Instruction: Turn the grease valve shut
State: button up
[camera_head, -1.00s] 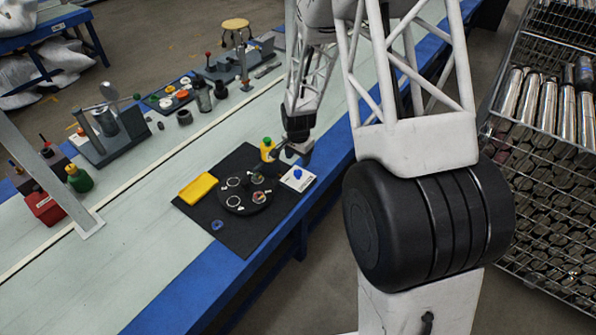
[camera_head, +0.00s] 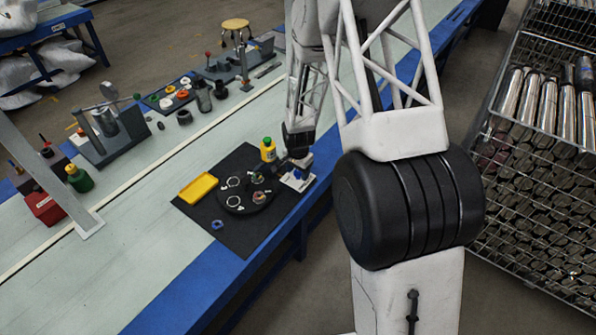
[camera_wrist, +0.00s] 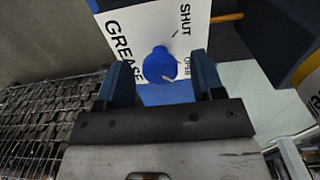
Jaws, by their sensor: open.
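The grease valve is a blue knob (camera_wrist: 160,66) on a white plate (camera_wrist: 115,40) printed GREASE, SHUT and OPEN in the wrist view. A light pointer line on the knob points toward the OPEN side. My gripper (camera_wrist: 160,75) is open, with its two dark fingers on either side of the knob's lower part in the picture. I cannot tell whether they touch it. In the head view the white plate (camera_head: 297,184) lies at the right edge of the black mat, and my gripper (camera_head: 300,168) is over it, partly hiding the knob.
The black mat (camera_head: 240,240) also holds a yellow tray (camera_head: 198,188), a round black plate (camera_head: 238,206) and a yellow bottle (camera_head: 268,149) close to my gripper.

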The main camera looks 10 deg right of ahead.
jog(key=c, duration=0.9)
jog(key=shift+c, duration=0.2)
jog(key=shift+n, duration=0.5)
jog(key=n, duration=0.3)
jog(key=shift+n, duration=0.3)
jog(key=n, duration=1.3)
jog(key=shift+n, duration=0.3)
